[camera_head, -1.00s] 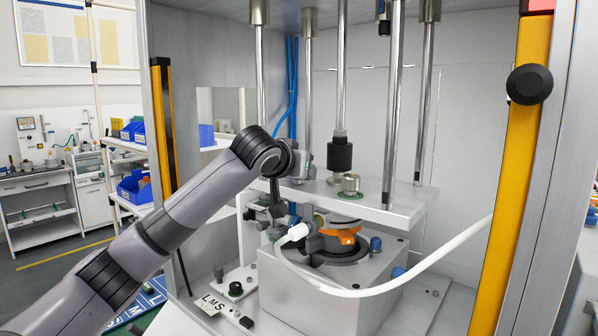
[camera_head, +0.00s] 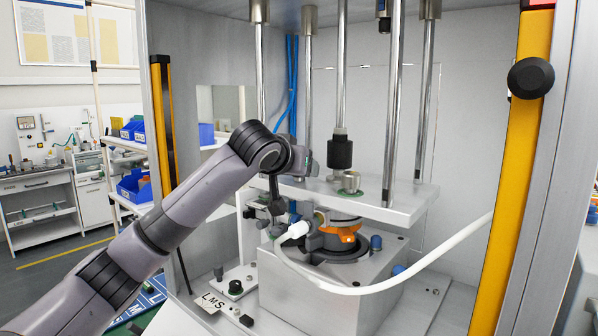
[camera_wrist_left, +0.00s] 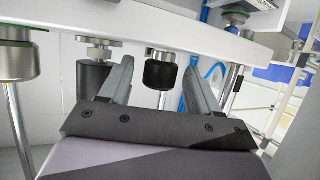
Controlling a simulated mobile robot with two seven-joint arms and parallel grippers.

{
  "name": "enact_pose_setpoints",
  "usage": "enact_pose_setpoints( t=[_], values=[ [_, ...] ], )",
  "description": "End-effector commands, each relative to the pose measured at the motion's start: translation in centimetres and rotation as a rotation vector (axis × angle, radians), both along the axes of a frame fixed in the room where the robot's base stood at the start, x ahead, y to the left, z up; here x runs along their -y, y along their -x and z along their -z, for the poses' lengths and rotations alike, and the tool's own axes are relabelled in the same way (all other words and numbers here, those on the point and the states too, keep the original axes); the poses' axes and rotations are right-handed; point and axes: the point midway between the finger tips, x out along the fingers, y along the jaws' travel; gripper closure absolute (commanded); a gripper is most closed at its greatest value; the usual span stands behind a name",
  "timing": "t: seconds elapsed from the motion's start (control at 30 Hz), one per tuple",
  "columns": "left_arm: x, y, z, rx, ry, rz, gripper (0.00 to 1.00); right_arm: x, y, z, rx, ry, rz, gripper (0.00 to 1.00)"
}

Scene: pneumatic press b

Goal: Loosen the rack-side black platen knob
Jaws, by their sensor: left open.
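In the left wrist view, a black round knob (camera_wrist_left: 160,73) with a short metal stem sits against the pale platen (camera_wrist_left: 200,38). My left gripper (camera_wrist_left: 158,70) is open, with one grey finger on each side of this knob. A gap shows between the knob and both fingers; the depth of the fingertips relative to it is unclear. In the head view, my left arm reaches to the rack-side end of the platen (camera_head: 400,203), and my wrist hides most of the gripper and the knob there. My right gripper is not in view.
A second black cylinder (camera_wrist_left: 93,79) is left of the left finger in the wrist view. Steel columns (camera_head: 393,100) rise through the platen. A white hose (camera_head: 420,268) crosses in front of the press block (camera_head: 330,298). Yellow guards (camera_head: 510,170) flank the opening.

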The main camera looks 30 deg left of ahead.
Motion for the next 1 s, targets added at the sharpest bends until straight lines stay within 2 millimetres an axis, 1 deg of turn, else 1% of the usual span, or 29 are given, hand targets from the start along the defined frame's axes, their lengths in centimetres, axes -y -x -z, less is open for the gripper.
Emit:
enact_pose_setpoints(
  t=[0.03, 0.2, 0.4, 0.53, 1.0],
  values=[
    [0.2, 0.7, -0.1, 0.003, -0.001, 0.001, 0.38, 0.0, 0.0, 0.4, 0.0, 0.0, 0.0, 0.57],
    [0.8, 3.0, -1.1, 0.002, -0.001, 0.002, 0.38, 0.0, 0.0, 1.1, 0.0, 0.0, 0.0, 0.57],
    [1.2, 4.8, -1.9, 0.001, 0.0, 0.001, 0.38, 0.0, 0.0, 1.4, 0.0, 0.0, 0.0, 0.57],
    [1.3, 5.1, -2.1, -0.002, 0.0, 0.0, 0.38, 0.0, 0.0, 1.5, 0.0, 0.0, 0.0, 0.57],
    [1.3, 5.1, -2.1, -0.002, 0.0, 0.0, 0.38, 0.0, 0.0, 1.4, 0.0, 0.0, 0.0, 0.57]
  ],
)
